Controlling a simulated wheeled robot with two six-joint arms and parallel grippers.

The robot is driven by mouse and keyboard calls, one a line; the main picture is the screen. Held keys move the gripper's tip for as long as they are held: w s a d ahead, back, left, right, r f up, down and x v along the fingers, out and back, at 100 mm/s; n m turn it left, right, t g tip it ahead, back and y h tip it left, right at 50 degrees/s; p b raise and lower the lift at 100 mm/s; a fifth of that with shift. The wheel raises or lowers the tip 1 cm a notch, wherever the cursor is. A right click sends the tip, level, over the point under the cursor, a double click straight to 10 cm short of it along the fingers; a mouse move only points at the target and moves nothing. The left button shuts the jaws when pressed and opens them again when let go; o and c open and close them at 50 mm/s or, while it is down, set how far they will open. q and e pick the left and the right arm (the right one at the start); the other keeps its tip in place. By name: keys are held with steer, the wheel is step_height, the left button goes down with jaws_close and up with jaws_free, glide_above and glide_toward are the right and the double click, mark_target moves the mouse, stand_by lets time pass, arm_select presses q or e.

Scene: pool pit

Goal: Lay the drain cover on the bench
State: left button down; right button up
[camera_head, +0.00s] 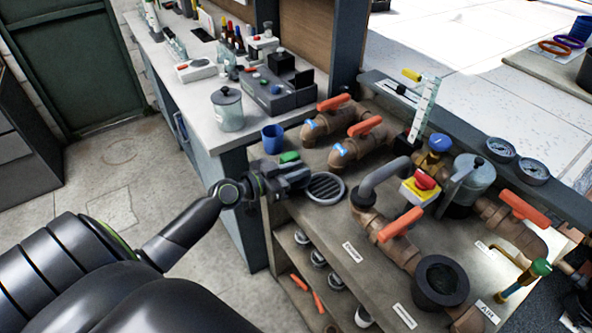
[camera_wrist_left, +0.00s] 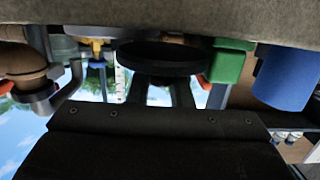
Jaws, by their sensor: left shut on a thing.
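The drain cover (camera_head: 325,188) is a dark, round, slotted disc at the front left of the pipework bench (camera_head: 357,236) in the head view. My left gripper (camera_head: 306,182) is shut on its left edge. In the left wrist view the cover (camera_wrist_left: 160,58) shows edge-on as a dark disc between my fingers (camera_wrist_left: 168,92). It looks roughly level and close to the bench top. I cannot tell whether it touches the bench. My right gripper is in neither view.
A blue cup (camera_head: 273,138) and a green item (camera_head: 290,157) stand just behind my left gripper. Brown pipes (camera_head: 375,226) with orange-handled valves fill the bench to the right. A lidded steel pot (camera_head: 228,110) stands on the pale counter behind.

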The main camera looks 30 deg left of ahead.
arm_select(q)
steer(key=shift+f, duration=0.25)
steer(key=c, duration=1.3)
jaws_free()
steer(key=shift+r, duration=0.4)
steer(key=shift+r+p, duration=0.3)
steer(key=shift+p, duration=0.35)
steer(key=b+v, duration=0.7)
steer(key=v, duration=0.5)
steer(key=shift+f, duration=0.2)
